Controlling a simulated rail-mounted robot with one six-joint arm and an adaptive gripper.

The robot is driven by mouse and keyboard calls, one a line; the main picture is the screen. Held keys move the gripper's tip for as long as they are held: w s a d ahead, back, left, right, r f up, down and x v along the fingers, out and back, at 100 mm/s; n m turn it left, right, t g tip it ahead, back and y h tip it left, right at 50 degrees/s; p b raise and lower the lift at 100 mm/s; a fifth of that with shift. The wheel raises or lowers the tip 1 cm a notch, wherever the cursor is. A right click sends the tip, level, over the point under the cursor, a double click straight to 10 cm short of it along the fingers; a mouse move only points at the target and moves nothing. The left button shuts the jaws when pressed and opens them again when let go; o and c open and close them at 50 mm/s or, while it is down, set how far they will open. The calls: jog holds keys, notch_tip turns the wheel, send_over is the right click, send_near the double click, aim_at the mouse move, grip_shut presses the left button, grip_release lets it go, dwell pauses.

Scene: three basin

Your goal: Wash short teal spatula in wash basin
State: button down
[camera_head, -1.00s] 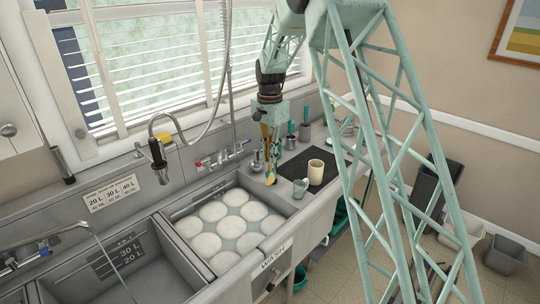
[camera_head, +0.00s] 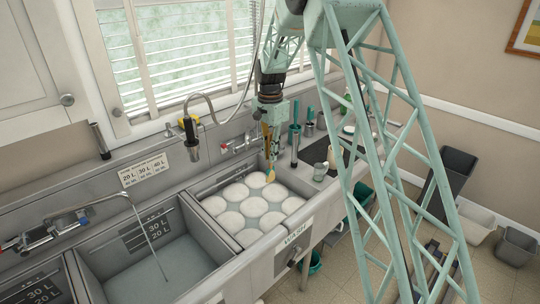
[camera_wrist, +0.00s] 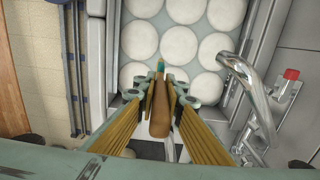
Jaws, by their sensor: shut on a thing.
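My gripper (camera_head: 267,128) points down and is shut on a slim brown utensil, taken as the short teal spatula (camera_wrist: 160,115). Only a small teal bit shows at its far end in the wrist view. In the head view its lower end (camera_head: 270,175) is pale orange and hangs over the back right part of the wash basin (camera_head: 215,187). The basin holds water with several white round discs (camera_head: 251,218) in it. I cannot tell whether the spatula's tip touches the water. A WASH label is on the basin's front.
Metal taps (camera_head: 238,146) stand behind the basin; their spout (camera_wrist: 245,80) is close to my gripper in the wrist view. Teal-handled utensils (camera_head: 294,145) stand upright on the right counter, near a glass (camera_head: 320,171). Another basin (camera_head: 160,270) with running water lies to the left.

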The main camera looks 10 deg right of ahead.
jog(key=shift+f, duration=0.1)
notch_tip(320, 180, down, 22)
jog(key=b, duration=0.9)
dwell(1.2)
jog(key=shift+s+a, duration=0.1)
jog(key=shift+a, duration=0.05)
dwell(0.3)
jog(key=shift+s+a+b, duration=0.15)
jog(key=shift+s+a, duration=0.35)
jog(key=shift+a, duration=0.3)
jog(key=shift+s+a+b, duration=0.15)
jog(key=shift+s+a, duration=0.3)
jog(key=shift+a, duration=0.4)
jog(key=shift+s+a+b, duration=0.15)
jog(key=shift+s+a, duration=0.35)
jog(key=shift+a, duration=0.3)
jog(key=shift+d, duration=0.1)
jog(key=w+d+p, duration=0.1)
jog(key=w+d, duration=0.5)
jog(key=d, duration=0.4)
